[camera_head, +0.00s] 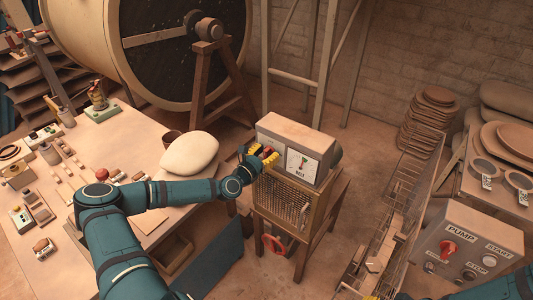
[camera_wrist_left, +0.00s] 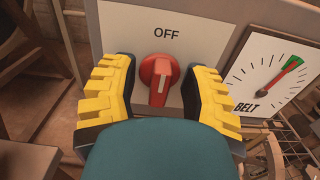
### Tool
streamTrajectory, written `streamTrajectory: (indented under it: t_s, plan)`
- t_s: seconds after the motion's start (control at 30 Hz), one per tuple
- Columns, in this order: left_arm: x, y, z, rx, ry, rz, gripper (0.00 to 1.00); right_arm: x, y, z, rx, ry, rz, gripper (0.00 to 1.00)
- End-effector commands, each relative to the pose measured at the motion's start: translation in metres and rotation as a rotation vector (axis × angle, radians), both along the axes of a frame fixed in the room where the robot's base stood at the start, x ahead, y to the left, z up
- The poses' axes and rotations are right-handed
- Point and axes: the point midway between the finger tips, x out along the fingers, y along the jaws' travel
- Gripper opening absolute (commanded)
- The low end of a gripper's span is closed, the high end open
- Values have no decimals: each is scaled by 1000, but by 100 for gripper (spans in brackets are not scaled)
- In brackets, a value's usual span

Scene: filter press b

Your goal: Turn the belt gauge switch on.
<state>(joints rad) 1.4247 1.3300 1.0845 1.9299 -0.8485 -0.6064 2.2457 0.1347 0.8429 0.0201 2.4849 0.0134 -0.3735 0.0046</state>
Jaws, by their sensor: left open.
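The belt gauge switch is a red rotary knob (camera_wrist_left: 159,80) on a pale plate marked OFF in the left wrist view. In the head view my left gripper (camera_head: 264,156) is at the front of the gauge box (camera_head: 297,137) and largely covers the switch. The belt gauge dial (camera_wrist_left: 277,74) is right of the switch, its needle pointing up-right to a green band.
The box stands on a wooden stand with a mesh front (camera_head: 283,200) and a red handwheel (camera_head: 273,244). A cluttered table (camera_head: 130,140) with a pale sack (camera_head: 189,156) is to the left. A pump control box (camera_head: 467,250) is at the lower right.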

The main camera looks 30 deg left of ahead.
Motion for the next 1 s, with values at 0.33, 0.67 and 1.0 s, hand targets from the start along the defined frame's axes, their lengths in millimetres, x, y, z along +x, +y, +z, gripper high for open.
streamTrajectory:
  t_s: [0.33,0.67,1.0]
  plan:
    - [0,0,0,0,0,0,0,0,0,0,0,0,0,37]
    - [0,0,0,8,-2,-1,0,0,0,-1,0,0,0,37]
    - [0,-1,-1,155,-15,-1,0,0,1,-19,-4,1,-1,37]
